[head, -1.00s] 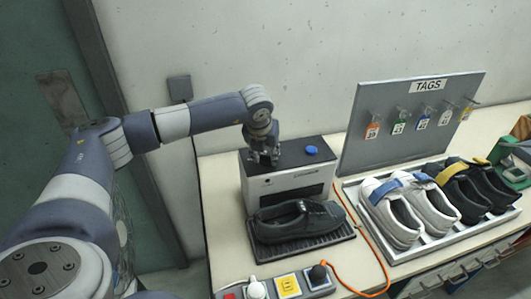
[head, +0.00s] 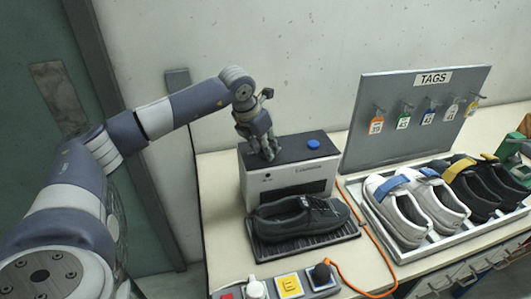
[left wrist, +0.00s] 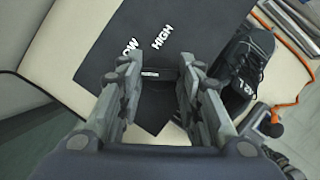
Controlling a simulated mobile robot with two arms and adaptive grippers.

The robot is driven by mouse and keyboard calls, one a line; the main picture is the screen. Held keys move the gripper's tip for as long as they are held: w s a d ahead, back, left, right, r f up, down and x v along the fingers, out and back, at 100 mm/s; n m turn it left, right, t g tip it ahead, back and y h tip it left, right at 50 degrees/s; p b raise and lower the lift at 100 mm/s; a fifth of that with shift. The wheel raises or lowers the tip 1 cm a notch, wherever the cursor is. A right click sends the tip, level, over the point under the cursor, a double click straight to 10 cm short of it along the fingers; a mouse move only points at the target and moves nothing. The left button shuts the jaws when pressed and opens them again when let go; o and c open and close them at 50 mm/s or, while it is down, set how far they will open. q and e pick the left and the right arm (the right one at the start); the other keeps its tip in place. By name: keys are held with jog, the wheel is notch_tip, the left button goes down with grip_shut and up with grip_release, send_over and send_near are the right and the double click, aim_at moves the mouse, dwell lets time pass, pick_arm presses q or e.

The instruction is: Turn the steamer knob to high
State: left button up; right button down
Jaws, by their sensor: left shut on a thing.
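The steamer (head: 285,184) is a white box with a black top, at the left end of the table. My left gripper (head: 267,157) reaches down onto the left part of its top. In the left wrist view, the dark knob (left wrist: 157,84) with a small white mark sits between the fingers of my left gripper (left wrist: 158,80), which are shut on it. The words LOW, partly cut by a finger, and HIGH (left wrist: 162,37) are printed on the black top beyond the knob. The fingers hide the knob's sides, so I cannot tell its exact setting. My right gripper is not in view.
A blue button (head: 313,144) is on the steamer's top right. A black shoe (head: 298,217) lies on a dark ribbed mat in front. A switch panel (head: 290,286) and an orange cable (head: 378,250) are nearby. A tag board (head: 418,125) and shoe tray (head: 405,258) stand right.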

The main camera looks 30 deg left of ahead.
pick_arm(q)
jog(key=m+h, duration=0.1)
jog(key=m, duration=0.1)
jog(key=m+b, duration=0.1)
jog(key=m, duration=0.1)
jog(key=shift+w+a+m+h, duration=0.1)
jog(key=shift+a+m+h, duration=0.1)
jog(key=shift+m+h, duration=0.15)
jog(key=m, duration=0.2)
jog(key=m+g+h, duration=0.1)
jog(key=m, duration=0.1)
jog(key=shift+w+a+m+g+h, duration=0.1)
jog(key=shift+a+m+g+h, duration=0.05)
jog(key=shift+m+g+h, duration=0.15)
jog(key=m+g, duration=0.1)
jog(key=m, duration=0.3)
jog(key=shift+w+r+m+g+h, duration=0.1)
jog(key=shift+w+m+g+h, duration=0.15)
jog(key=shift+g, duration=0.15)
jog(key=shift+w+a+m+g+p, duration=0.1)
jog(key=shift+m+g+p, duration=0.45)
jog(key=shift+m, duration=1.65)
jog(key=shift+g, duration=0.35)
jog(key=o, duration=1.1)
jog(key=shift+c, duration=0.2)
